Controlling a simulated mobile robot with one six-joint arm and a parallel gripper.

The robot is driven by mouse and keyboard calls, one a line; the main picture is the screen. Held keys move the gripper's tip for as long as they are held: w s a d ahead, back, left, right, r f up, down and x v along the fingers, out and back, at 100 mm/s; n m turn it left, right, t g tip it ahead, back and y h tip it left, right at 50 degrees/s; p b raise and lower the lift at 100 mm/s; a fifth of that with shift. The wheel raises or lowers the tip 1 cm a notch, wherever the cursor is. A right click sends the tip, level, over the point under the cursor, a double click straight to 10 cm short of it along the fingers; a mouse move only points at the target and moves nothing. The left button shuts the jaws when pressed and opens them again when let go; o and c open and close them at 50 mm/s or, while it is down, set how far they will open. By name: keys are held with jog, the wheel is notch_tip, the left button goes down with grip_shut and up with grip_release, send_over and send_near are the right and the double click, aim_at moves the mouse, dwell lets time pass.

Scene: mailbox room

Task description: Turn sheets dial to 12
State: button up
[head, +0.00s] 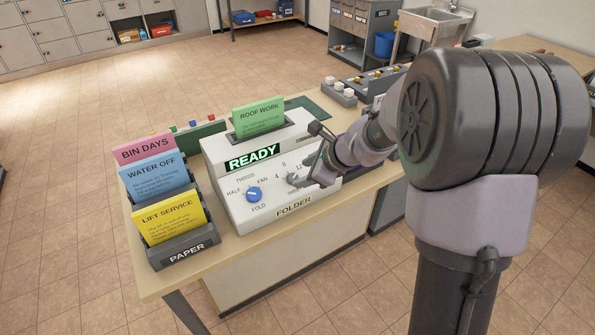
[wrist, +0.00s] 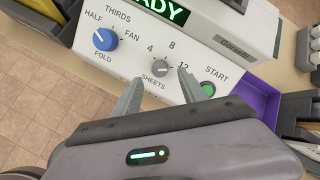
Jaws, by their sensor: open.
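The grey sheets dial (wrist: 160,68) is on the white folder's (wrist: 137,46) sloped front, among the marks 4, 8 and 12. A pale mark shows on the dial, but I cannot tell which number it points to. My gripper (wrist: 162,80) is open, its fingers apart on the left and right below the dial in the wrist view. I cannot tell whether they touch it. In the head view my gripper (head: 308,181) is at the right of the folder's panel (head: 245,212), partly covering the dial area.
A blue fold dial (wrist: 105,39) sits left of the sheets dial. The green START button (wrist: 208,89) is close beside my right finger. The display (head: 252,158) reads READY. A paper rack (head: 183,250) with coloured sheets stands to the left.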

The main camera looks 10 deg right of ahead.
jog(key=p+v, duration=0.4)
jog(key=v, duration=0.8)
jog(key=shift+r, duration=0.2)
jog(key=shift+s, duration=0.15)
